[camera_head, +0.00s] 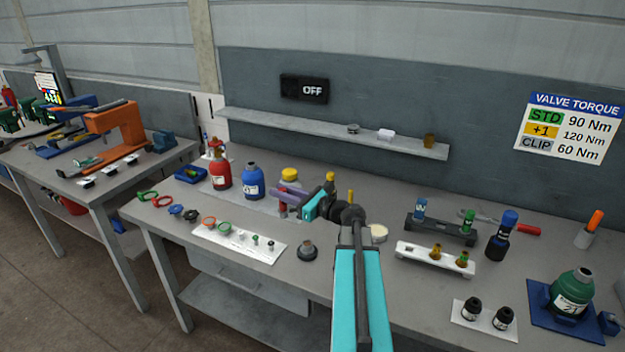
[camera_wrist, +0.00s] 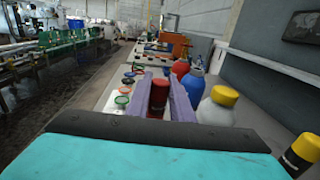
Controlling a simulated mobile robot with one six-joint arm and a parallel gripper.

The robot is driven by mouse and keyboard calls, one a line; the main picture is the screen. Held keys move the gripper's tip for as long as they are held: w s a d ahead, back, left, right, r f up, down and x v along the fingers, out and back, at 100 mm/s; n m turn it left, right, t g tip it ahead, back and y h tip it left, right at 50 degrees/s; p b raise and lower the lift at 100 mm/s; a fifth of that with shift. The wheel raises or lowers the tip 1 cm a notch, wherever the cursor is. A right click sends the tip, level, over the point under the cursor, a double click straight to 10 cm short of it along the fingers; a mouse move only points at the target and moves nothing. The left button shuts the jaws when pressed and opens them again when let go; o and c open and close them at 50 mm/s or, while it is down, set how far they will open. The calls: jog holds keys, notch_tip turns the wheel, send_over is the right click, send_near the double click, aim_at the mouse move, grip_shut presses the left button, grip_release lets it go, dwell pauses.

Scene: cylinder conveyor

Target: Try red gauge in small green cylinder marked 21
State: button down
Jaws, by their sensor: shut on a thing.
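The small green cylinder (camera_head: 572,293) sits upright on a blue base at the right end of the bench; its label seems to read 21. My gripper (camera_head: 290,201) is over the middle of the bench, far to the left of that cylinder. Its purple fingers are shut on the red gauge, a dark red upright piece (camera_wrist: 158,97) with a black lower part in the wrist view. In the head view only a bit of red (camera_head: 283,210) shows by the fingers. The green cylinder is not seen in the wrist view.
Red (camera_head: 220,172) and blue (camera_head: 252,182) cylinders stand left of my gripper. A white strip (camera_head: 240,243) with rings and small parts lies in front. A dark rack (camera_head: 440,231), a white rack (camera_head: 436,254) and a blue-capped tool (camera_head: 501,240) stand between my gripper and the green cylinder.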

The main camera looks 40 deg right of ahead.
jog(key=a+f+n+g+y+b, duration=0.2)
jog(key=a+f+n+g+y, duration=0.1)
jog(key=a, duration=1.2)
jog(key=a+f+n+g+y+b, duration=0.3)
jog(key=a+f+y, duration=0.3)
jog(key=a, duration=0.9)
notch_tip(320, 180, down, 2)
jog(key=shift+s+a+f+n+g+y, duration=0.15)
jog(key=shift+s+a+n+g+y, duration=0.2)
jog(key=shift+n+g, duration=0.4)
